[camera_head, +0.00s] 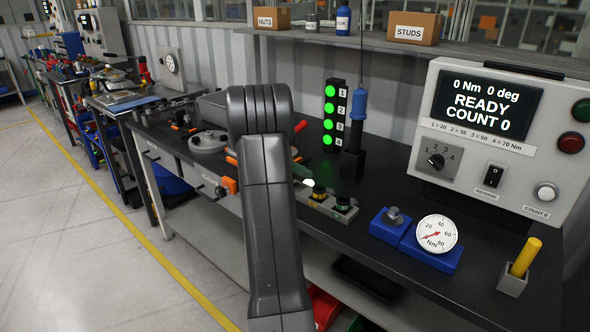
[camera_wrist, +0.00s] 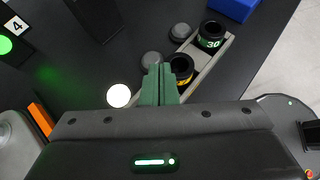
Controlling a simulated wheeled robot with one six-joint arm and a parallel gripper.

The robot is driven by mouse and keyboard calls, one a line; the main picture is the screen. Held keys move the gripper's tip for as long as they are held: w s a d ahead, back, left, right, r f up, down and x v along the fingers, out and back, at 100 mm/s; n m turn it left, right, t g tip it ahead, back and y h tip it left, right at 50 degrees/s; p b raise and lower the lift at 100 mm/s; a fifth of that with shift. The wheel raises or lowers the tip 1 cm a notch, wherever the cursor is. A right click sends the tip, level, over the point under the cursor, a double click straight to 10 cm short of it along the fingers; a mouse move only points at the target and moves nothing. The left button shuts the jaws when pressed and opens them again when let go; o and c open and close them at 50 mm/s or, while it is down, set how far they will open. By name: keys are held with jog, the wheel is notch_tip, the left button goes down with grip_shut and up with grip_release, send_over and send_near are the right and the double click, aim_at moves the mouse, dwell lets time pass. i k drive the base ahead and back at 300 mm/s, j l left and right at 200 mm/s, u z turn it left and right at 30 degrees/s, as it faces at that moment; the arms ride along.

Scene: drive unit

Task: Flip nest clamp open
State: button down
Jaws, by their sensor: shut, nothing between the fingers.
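My gripper's green fingers (camera_wrist: 157,85) are shut with nothing between them, in the wrist view. In the head view a green fingertip (camera_head: 302,172) shows just right of my dark arm, which hides the rest of the gripper. The fingers are over or near the grey socket tray (camera_head: 328,207); contact cannot be told. A red handle tip (camera_head: 300,126) sticks out behind my arm and may belong to the nest clamp. The clamp's body and nest are mostly hidden by my arm, so its position cannot be told.
The tray holds a yellow-banded socket (camera_wrist: 181,69) and a green-banded socket (camera_wrist: 212,36). A blue-handled tool (camera_head: 359,104) stands in a black holder by the green light stack (camera_head: 330,118). A dial gauge (camera_head: 436,234) and a controller box (camera_head: 505,137) are at right.

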aim_at(304, 124)
jog(key=i+j+z, duration=0.3)
jog(key=i+j, duration=0.2)
jog(key=j, duration=0.15)
jog(key=i+j+z, duration=0.3)
jog(key=i+j, duration=0.15)
jog(key=j, duration=0.3)
jog(key=i+j+z, duration=0.15)
jog(key=j, duration=0.25)
jog(key=i+j+z, duration=0.1)
jog(key=j, duration=0.25)
jog(key=i+j, duration=0.2)
jog(key=j, duration=0.2)
jog(key=i+j+z, duration=0.15)
jog(key=j, duration=0.2)
